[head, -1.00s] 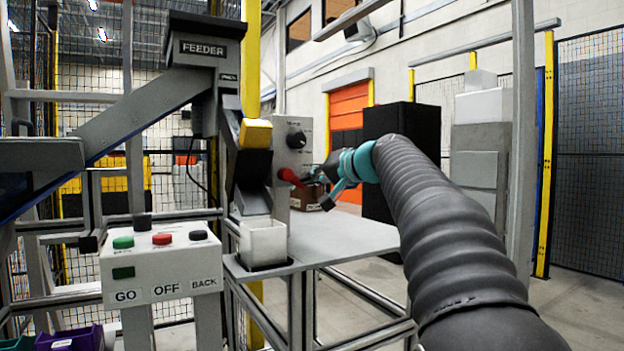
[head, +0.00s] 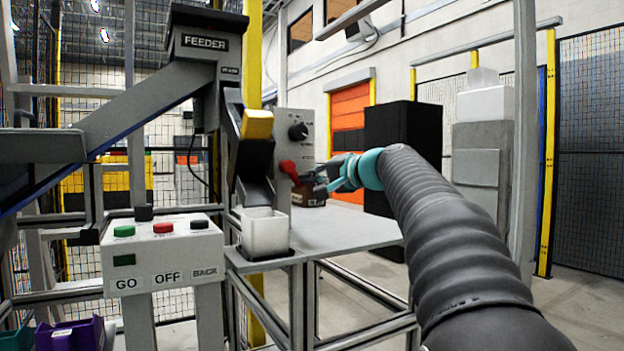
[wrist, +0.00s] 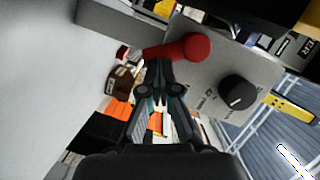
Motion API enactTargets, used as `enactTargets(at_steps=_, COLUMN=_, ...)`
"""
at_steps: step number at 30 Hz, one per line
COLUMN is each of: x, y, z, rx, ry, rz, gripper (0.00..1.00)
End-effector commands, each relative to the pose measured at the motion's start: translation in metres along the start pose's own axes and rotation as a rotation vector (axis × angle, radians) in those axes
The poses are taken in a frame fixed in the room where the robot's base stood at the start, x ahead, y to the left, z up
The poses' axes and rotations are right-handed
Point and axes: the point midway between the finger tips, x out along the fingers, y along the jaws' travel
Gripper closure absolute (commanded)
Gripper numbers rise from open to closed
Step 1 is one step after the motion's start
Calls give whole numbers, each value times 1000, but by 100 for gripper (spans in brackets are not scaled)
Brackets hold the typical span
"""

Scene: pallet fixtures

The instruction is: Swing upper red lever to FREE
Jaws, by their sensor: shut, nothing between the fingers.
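The red lever (head: 290,172) is on the grey panel (head: 297,128) of the feeder stand, below a black knob (head: 298,131). In the wrist view the red lever (wrist: 180,50) has a round knob end and lies across the picture just beyond my fingertips. My gripper (head: 318,180) is shut and empty, with its tips at or close beside the lever. In the wrist view my gripper (wrist: 158,66) points at the lever's shaft; I cannot tell whether they touch. The panel's lettering is too small to read in the head view.
A brown box (head: 312,192) sits on the grey table (head: 350,232) behind my gripper. A white cup (head: 264,232) stands under the feeder chute (head: 255,150). A button box (head: 163,255) with GO, OFF and BACK stands at the left. The table's right part is clear.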

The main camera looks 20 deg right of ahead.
Motion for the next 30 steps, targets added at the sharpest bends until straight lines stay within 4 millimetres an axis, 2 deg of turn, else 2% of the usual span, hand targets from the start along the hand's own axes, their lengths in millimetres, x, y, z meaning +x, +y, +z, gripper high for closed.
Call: enactTargets(at_steps=30, x=5, y=8, z=14, rx=307, ry=-1, rz=-99, gripper=100)
